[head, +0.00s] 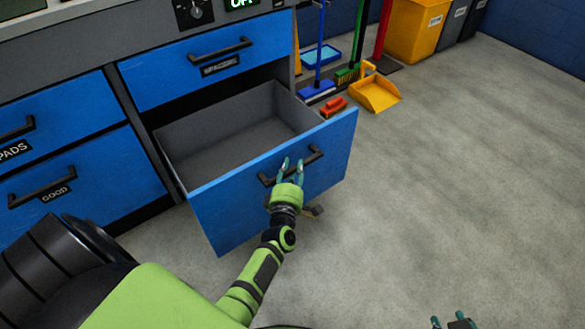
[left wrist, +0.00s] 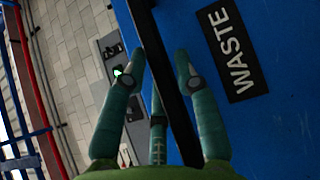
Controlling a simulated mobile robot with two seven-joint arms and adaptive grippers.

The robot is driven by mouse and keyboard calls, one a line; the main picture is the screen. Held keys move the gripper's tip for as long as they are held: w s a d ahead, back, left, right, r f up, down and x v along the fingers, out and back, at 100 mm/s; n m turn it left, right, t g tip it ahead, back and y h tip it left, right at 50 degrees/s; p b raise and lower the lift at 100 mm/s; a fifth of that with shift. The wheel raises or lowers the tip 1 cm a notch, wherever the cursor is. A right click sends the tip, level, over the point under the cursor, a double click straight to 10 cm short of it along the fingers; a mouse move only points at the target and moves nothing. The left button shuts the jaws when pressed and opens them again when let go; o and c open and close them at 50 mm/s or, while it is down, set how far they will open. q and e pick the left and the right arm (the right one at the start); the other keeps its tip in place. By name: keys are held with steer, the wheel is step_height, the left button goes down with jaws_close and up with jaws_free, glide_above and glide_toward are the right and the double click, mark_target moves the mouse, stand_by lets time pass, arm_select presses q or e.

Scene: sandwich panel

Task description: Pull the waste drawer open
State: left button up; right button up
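The waste drawer (head: 205,216) is the lower right drawer of the blue cabinet. It stands pulled well out, and its grey inside is bare. Its black handle (head: 267,181) runs across the front, and the left wrist view shows the WASTE label (left wrist: 232,50) beside it. My left gripper (head: 292,166) is at the handle. In the left wrist view its teal fingers (left wrist: 160,62) lie on both sides of the black handle bar (left wrist: 168,85), close against it. My right gripper (head: 455,320) shows only its fingertips at the bottom edge, apart with nothing between them.
A closed blue drawer (head: 165,82) sits above, and closed drawers with PADS and GOOD labels are at the left. A yellow dustpan (head: 377,95), a red brush (head: 333,107) and brooms stand behind the open drawer. Grey floor (head: 460,180) is clear at the right.

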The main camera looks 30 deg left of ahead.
arm_select(q)
steer(key=shift+s, duration=0.1)
steer(key=v, duration=1.1)
steer(key=shift+s+d, duration=0.2)
steer(key=shift+s, duration=0.15)
